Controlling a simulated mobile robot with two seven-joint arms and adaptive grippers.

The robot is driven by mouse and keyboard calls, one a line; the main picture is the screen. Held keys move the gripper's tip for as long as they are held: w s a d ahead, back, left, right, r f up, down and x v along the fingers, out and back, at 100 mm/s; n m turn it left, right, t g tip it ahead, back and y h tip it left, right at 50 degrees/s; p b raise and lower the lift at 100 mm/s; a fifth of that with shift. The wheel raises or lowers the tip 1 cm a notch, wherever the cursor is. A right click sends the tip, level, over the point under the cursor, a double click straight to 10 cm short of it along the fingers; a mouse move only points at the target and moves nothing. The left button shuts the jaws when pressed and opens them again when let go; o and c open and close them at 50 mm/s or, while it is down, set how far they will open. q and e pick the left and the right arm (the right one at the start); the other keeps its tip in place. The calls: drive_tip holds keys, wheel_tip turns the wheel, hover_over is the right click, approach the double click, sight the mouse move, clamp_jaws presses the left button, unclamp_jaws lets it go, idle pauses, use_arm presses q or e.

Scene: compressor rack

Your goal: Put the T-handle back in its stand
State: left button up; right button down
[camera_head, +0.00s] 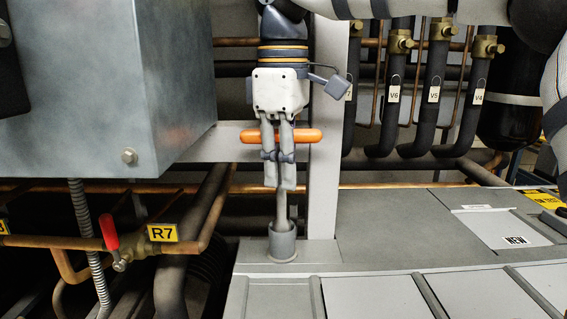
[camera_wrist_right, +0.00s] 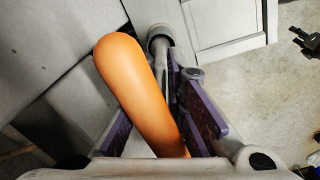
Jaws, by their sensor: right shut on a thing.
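The T-handle has an orange crossbar (camera_head: 308,135) and a grey shaft (camera_head: 281,208). My right gripper (camera_head: 279,187) points down and is shut on the T-handle, its fingers in front of the crossbar. The shaft runs down below the fingertips to the grey cylindrical stand (camera_head: 283,242). Its lower end meets the stand's mouth; how deep it sits I cannot tell. In the right wrist view the orange crossbar (camera_wrist_right: 134,88) lies large between the fingers, and the stand (camera_wrist_right: 160,36) shows beyond it. My left gripper is not in view.
The stand is on a grey ledge (camera_head: 385,235) beside an upright post (camera_head: 325,185). A large metal box (camera_head: 110,80) is at the left. A red-handled valve (camera_head: 108,232) and R7 tag (camera_head: 162,233) are lower left. Black pipes (camera_head: 435,85) stand behind right.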

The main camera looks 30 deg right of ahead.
drive_tip(key=shift+f, duration=1.65)
drive_tip(key=c, duration=1.6)
unclamp_jaws()
drive_tip(key=shift+o, duration=0.2)
wheel_tip(320, 180, up, 12)
drive_tip(key=shift+s+a+r, duration=0.1)
